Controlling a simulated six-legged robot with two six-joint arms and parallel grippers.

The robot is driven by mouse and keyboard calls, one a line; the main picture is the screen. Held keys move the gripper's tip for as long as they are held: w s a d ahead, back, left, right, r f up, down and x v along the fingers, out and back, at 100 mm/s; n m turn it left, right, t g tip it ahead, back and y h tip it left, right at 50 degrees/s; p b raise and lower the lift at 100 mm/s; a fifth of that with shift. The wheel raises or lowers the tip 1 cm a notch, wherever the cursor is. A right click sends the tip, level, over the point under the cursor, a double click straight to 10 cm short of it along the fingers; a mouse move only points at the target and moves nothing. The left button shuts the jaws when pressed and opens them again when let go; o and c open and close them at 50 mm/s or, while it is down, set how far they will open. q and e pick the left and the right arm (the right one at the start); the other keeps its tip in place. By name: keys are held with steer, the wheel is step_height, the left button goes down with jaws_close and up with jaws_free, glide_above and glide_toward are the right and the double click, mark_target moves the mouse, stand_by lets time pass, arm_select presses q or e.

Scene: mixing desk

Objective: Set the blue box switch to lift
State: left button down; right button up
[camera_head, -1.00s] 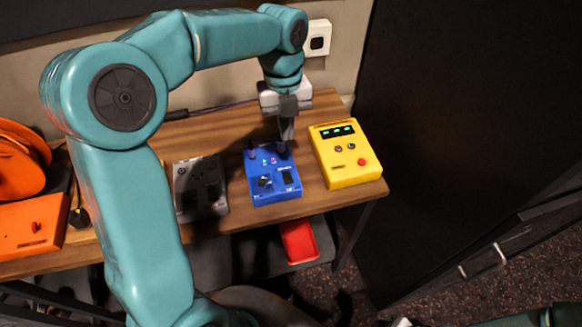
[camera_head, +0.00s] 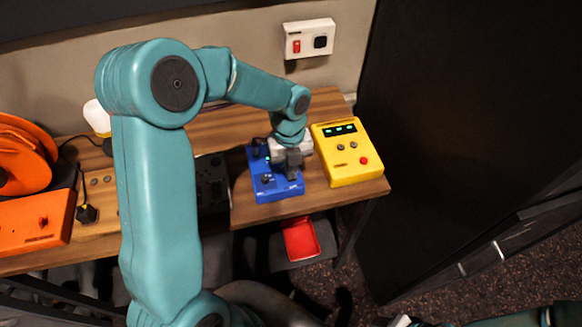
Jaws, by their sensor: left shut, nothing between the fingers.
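The blue box (camera_head: 266,186) lies on the wooden desk between a dark grey box and a yellow box. My left gripper (camera_head: 293,177) is shut and empty, pointing down over the right part of the blue box. It hides the area where the black switch showed a moment ago, so I cannot see the switch's position. I cannot tell whether the fingertips touch the box. A black knob (camera_head: 267,179) shows on the box's left part. A part of my right arm shows at the bottom right edge, but its gripper jaws cannot be made out.
The yellow box (camera_head: 346,172) stands close to the right of the blue one. The dark grey box (camera_head: 212,178) is partly behind my left arm. An orange device (camera_head: 30,222) is at far left. A red tray (camera_head: 300,240) lies below the desk. A wall socket (camera_head: 309,38) is behind.

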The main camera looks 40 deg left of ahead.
arm_select(q)
steer(key=shift+d+f, duration=0.15)
steer(key=shift+f, duration=0.2)
